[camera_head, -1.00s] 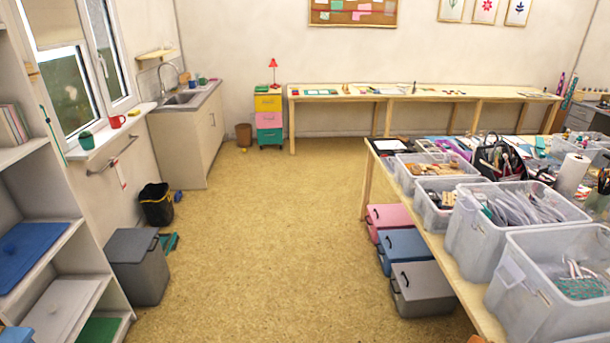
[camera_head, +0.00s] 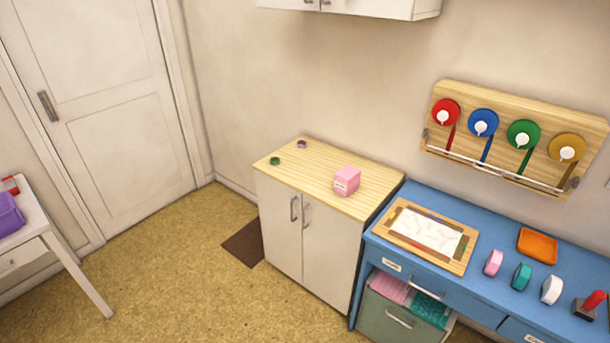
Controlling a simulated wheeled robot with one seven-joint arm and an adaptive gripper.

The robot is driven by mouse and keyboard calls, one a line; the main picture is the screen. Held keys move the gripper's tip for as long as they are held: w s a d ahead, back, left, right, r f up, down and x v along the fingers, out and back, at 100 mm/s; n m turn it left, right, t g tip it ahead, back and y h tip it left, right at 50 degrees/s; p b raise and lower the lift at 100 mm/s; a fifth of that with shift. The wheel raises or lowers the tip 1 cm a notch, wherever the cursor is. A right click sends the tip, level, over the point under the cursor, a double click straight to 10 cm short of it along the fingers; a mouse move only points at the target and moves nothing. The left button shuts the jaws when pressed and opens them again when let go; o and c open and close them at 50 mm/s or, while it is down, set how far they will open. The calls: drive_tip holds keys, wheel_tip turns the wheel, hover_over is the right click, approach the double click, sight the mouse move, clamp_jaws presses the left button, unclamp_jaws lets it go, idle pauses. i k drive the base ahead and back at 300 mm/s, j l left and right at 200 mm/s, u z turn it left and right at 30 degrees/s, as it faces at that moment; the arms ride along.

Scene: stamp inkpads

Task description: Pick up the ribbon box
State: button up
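A small pink box (camera_head: 346,181) with a pale label on its front stands on the light wood top of a white two-door cabinet (camera_head: 290,232), near the top's right side. It is the only closed box on that top; the label is too small to read, so I cannot confirm that it is the ribbon box. My gripper is not in view.
Two small round items, one green (camera_head: 275,161) and one purple (camera_head: 301,144), lie on the cabinet top. A white table (camera_head: 36,222) stands left. Floor before the cabinet is clear.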

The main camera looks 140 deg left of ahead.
sight(346, 180)
drive_tip(key=u, duration=4.25)
drive_tip(key=i+j+z, duration=0.1)
drive_tip(key=z, duration=0.3)
drive_tip(key=i+j+z, duration=0.1)
drive_tip(key=z, duration=0.25)
drive_tip(key=j+z, duration=0.15)
drive_tip(key=z, duration=0.25)
drive_tip(key=i+j+z, duration=0.25)
drive_tip(key=j+z, duration=0.15)
drive_tip(key=j, duration=1.1)
drive_tip(key=j+z, duration=0.4)
drive_tip(key=j, duration=1.95)
